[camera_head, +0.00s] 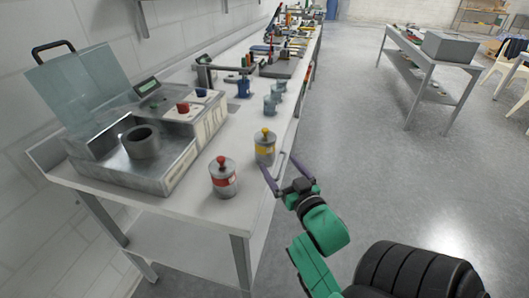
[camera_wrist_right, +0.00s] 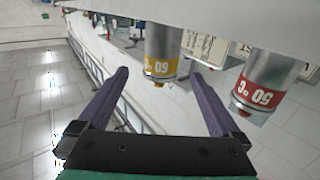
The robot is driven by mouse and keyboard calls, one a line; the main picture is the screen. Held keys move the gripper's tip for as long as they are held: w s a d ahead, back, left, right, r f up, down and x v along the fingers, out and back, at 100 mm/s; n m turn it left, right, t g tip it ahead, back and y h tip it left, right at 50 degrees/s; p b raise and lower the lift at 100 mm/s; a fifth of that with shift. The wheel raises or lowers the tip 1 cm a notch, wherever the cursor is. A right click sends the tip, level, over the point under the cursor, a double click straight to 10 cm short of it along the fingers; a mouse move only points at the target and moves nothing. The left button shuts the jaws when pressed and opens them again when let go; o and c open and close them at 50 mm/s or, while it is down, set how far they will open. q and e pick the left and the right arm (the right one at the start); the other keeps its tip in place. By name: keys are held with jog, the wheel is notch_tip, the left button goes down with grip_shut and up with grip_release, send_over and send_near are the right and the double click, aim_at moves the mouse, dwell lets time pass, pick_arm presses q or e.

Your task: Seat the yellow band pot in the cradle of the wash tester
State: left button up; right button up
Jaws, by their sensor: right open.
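The yellow band pot (camera_head: 264,155), a grey cylinder with a yellow knob, stands upright near the table's right edge. In the right wrist view the yellow band pot (camera_wrist_right: 161,45) appears upside down, between and beyond the fingertips. My right gripper (camera_head: 277,164) is open at the pot's near right side, one finger on each side of its line, not closed on it. The wash tester (camera_head: 178,165) stands at the left with its clear lid (camera_head: 85,85) raised. Its cradle, a dark grey ring (camera_head: 142,142), looks empty. My left gripper is not in view.
A red band pot (camera_head: 223,181) stands just left of and nearer than the yellow one; it also shows in the right wrist view (camera_wrist_right: 264,85). Blue-grey cups (camera_head: 270,104) stand farther back. The white table (camera_head: 185,207) is bare between tester and pots.

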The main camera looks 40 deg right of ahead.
aim_at(269, 152)
jog(key=p+x, duration=0.1)
jog(key=x, duration=0.8)
jog(key=shift+w+a+p, duration=0.1)
jog(key=shift+w+p, duration=0.15)
jog(key=shift+p, duration=0.15)
jog(key=shift+w+f, duration=0.25)
jog(key=shift+w, duration=0.15)
jog(key=shift+s+r, duration=0.1)
jog(key=c, duration=0.4)
grip_shut()
jog(key=shift+r, duration=0.15)
